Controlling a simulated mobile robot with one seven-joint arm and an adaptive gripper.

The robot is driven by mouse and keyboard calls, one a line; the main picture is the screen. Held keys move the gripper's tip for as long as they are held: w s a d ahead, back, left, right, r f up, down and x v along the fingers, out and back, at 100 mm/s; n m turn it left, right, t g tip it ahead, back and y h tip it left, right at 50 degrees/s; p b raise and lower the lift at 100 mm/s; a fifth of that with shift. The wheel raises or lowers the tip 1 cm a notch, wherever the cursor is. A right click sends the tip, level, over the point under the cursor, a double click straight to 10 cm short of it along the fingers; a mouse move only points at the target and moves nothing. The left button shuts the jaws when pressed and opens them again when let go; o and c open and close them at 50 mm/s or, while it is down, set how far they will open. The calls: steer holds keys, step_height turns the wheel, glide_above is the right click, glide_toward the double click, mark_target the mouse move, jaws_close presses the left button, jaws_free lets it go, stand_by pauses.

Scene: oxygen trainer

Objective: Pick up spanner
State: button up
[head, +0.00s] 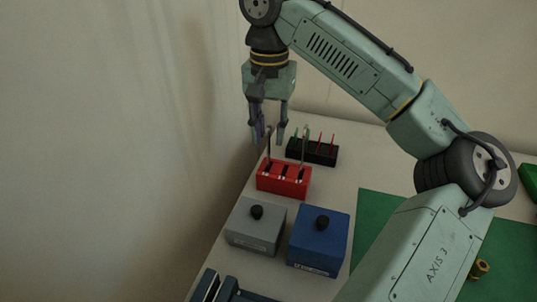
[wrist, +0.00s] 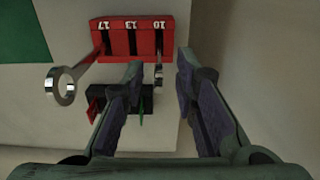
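A red rack (head: 284,180) stands on the table, its slots marked 17, 13 and 10 in the wrist view (wrist: 133,38). One metal spanner (wrist: 76,74) rises from the 17 slot with its ring end up; it also shows in the head view (head: 304,146). A second spanner (wrist: 159,74) stands at the 10 slot, partly hidden by a finger. The 13 slot looks empty. My gripper (head: 270,136) points down above the rack, open, with its fingers (wrist: 160,66) on either side of the spanner at the 10 slot. I cannot tell whether a finger touches it.
A black holder (head: 312,153) with red and green tools stands just behind the rack. A grey box (head: 254,228) and a blue box (head: 318,242), each with a black knob, stand in front. A green mat (head: 378,212) lies to the right.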

mark_target(269, 146)
steer(key=shift+s+f, duration=0.1)
steer(key=shift+f, duration=1.85)
steer(key=shift+c, duration=0.3)
jaws_close()
